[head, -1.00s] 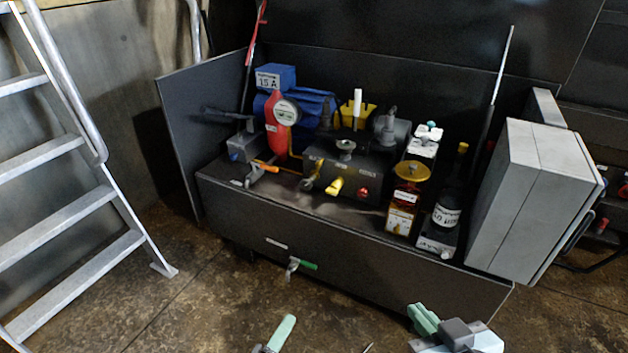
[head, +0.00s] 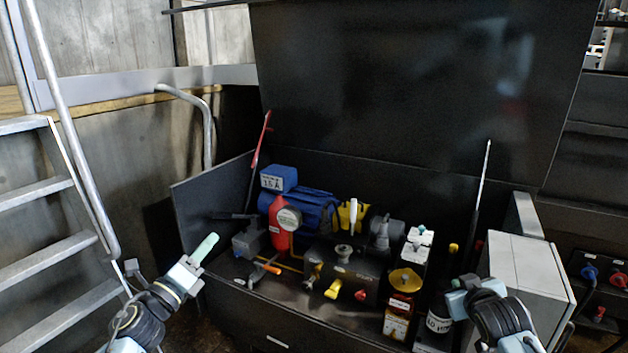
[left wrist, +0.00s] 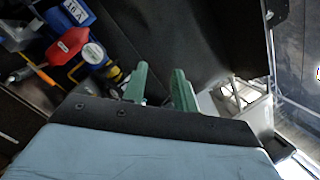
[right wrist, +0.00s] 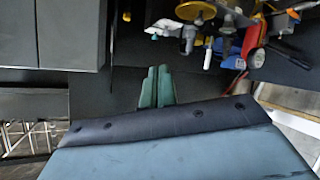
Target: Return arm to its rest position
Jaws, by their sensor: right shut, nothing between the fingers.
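My left gripper (head: 205,247) is raised at the left of the open black compactor box (head: 262,337), its pale green fingers pointing up and right. In the left wrist view its two green fingers (left wrist: 160,88) stand apart with nothing between them. My right gripper (head: 462,290) is at the right end of the box, in front of the dark bottle and beside the grey cabinet; my wrist mostly hides its fingers in the head view. In the right wrist view its green fingers (right wrist: 157,85) are together and empty. Both grippers are clear of the parts.
A grey cabinet (head: 530,270) stands at right, a metal ladder (head: 70,235) at left. The black lid (head: 420,90) stands open behind.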

